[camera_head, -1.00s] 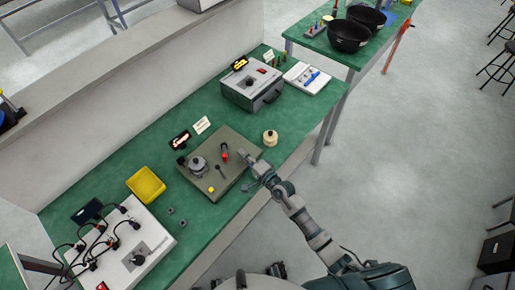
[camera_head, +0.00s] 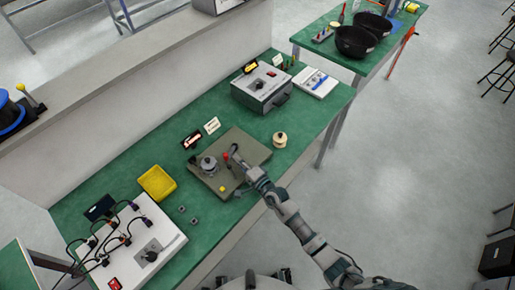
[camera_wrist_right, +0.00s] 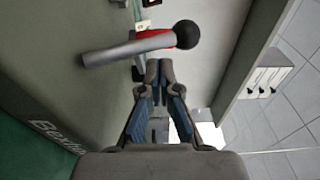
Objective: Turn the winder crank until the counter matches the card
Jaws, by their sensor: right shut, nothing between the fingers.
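The winder (camera_head: 258,151) is a grey-brown plate on the green bench, with a round metal spool part (camera_head: 208,164) at its left. Its crank has a red part (camera_head: 227,156), near my right gripper (camera_head: 235,155). In the right wrist view, the crank's grey bar, red section and black knob (camera_wrist_right: 186,35) lie just past the fingertips (camera_wrist_right: 158,66). The fingers are shut and empty; I cannot tell whether they touch the crank. The counter (camera_head: 192,140) shows lit digits too small to read. The card (camera_head: 212,125) stands beside it, its writing also unreadable. My left gripper is out of view.
A yellow tray (camera_head: 157,183) and a white panel with cables (camera_head: 150,245) lie to the left. A cream spool (camera_head: 280,139) stands to the right of the winder. A grey box (camera_head: 261,90) stands farther back. A wall runs along the bench's back.

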